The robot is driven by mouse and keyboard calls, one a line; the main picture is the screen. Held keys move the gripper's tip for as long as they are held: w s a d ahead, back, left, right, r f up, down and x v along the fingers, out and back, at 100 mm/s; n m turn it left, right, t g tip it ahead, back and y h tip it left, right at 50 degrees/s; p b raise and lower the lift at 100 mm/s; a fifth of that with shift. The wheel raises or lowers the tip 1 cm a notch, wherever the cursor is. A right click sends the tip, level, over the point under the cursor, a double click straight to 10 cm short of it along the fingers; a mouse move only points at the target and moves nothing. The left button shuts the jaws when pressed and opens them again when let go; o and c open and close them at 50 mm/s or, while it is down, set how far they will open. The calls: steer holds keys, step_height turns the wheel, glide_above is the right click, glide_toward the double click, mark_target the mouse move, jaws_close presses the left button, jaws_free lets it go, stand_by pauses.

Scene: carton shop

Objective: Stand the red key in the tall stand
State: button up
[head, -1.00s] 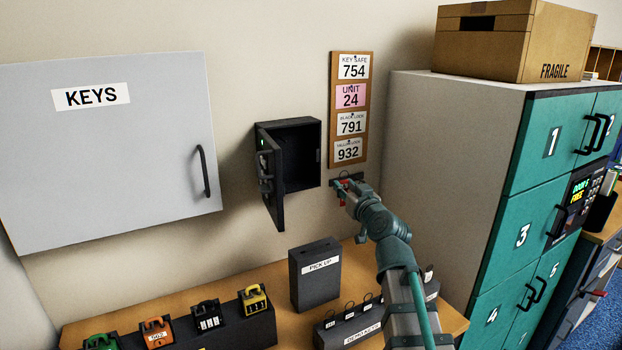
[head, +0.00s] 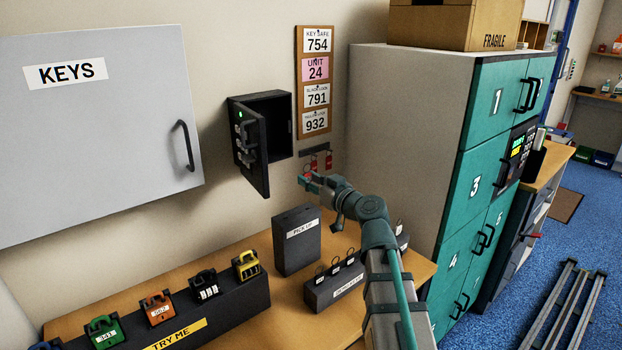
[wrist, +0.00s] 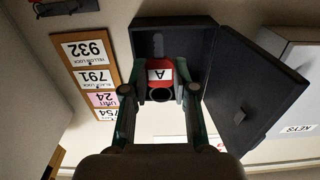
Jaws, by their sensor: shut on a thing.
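My gripper (wrist: 161,92) is shut on the red key (wrist: 160,72), whose red tag bears a letter A. In the wrist view the tag sits between the fingers and a grey shaft points away from the gripper. In the head view my gripper (head: 306,181) is in the air just below the wall key rack, left of the hanging red tags; the held key is too small to make out clearly there. The tall dark stand (head: 297,248), labelled PICK UP, stands upright on the table, below my gripper. I cannot see any opening in its top.
The small wall safe (head: 275,128) hangs open, its door (head: 250,150) jutting out left of my gripper. A rack (head: 314,152) with red tags is on the wall. A low key block (head: 325,292) stands beside the tall stand; a padlock block (head: 235,312) lies left. Teal lockers (head: 480,185) stand right.

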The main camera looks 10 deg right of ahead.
steer(key=b, duration=0.1)
glide_above(311, 211)
steer(key=shift+w+f, duration=0.1)
steer(key=shift+f, duration=2)
steer(key=shift+f+b, duration=0.4)
steer(key=shift+b, duration=1.25)
steer(key=shift+f+b, duration=1.15)
steer(key=shift+b, duration=1.15)
stand_by(1.8)
